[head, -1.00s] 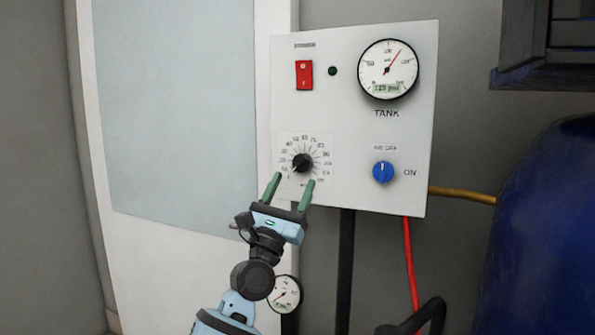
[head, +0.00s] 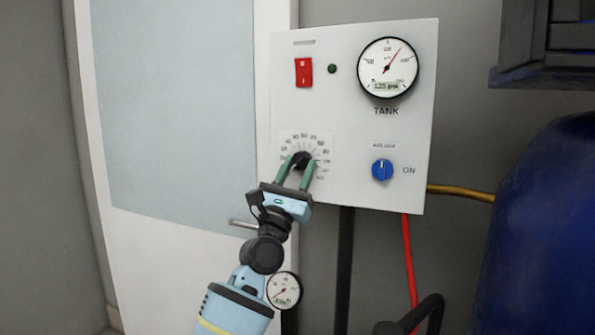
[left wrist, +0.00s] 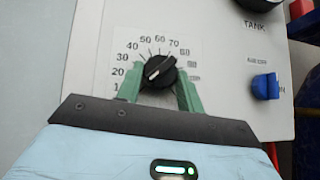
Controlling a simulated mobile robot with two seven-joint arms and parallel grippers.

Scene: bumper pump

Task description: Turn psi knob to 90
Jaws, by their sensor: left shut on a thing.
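The psi knob (head: 301,160) is a round black knob on the lower left of the white panel, inside a printed number dial. It also shows in the left wrist view (left wrist: 158,71), where a pale line crosses it from lower left to upper right. I cannot tell which end of the line is the pointer. My left gripper (head: 297,164) has a green finger on each side of the knob and is shut on it. In the left wrist view the fingers (left wrist: 158,80) hide part of the lower dial numbers. My right gripper is out of view.
The panel (head: 350,110) also carries a red switch (head: 304,72), a tank gauge (head: 388,67) and a blue knob (head: 382,170). A small gauge (head: 284,291) is below, beside my left arm. A red hose (head: 409,255) and a blue tank (head: 545,230) are at the right.

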